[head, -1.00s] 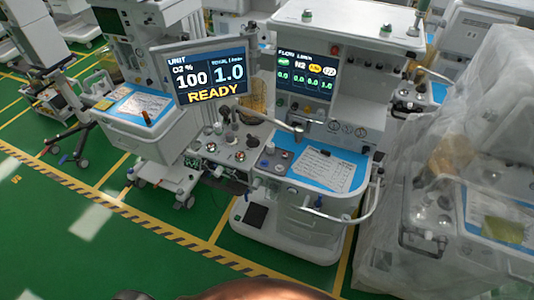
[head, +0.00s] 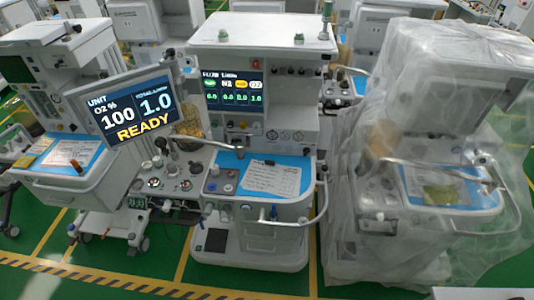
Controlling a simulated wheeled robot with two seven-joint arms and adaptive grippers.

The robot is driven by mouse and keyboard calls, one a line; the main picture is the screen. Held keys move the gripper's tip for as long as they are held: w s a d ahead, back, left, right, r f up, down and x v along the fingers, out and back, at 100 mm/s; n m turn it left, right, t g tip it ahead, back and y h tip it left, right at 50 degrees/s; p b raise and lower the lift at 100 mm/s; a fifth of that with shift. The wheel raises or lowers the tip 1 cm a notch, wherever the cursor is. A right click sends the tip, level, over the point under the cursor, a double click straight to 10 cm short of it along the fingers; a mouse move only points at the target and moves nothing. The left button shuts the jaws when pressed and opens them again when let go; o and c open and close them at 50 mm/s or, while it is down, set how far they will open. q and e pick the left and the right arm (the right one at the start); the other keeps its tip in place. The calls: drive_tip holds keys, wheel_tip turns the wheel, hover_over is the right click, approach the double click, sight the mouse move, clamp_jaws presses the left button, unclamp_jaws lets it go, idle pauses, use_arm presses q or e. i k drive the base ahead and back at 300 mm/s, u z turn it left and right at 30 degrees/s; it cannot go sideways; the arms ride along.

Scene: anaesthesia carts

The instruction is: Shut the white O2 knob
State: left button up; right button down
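The middle anaesthesia cart (head: 265,45) faces me, with a lit flow display (head: 233,91) showing green and yellow readings. Small knobs and round gauges (head: 285,135) sit on the panel below it. A pale knob (head: 214,171) stands at the left end of the cart's blue work surface, with other small round controls near it. I cannot tell which control is the white O2 knob or how far it is turned. Neither of my grippers is in view.
A tilted screen (head: 135,108) reading O2 100, 1.0 and READY stands left of the middle cart. A metal arm (head: 210,143) reaches over the work surface, where a paper sheet (head: 272,180) lies. A plastic-draped cart (head: 425,150) stands close on the right. Green floor (head: 150,262) shows in front.

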sight(256, 125)
drive_tip(key=k, duration=0.4)
drive_tip(key=z, duration=0.85)
drive_tip(key=i, duration=1)
drive_tip(key=u, duration=0.35)
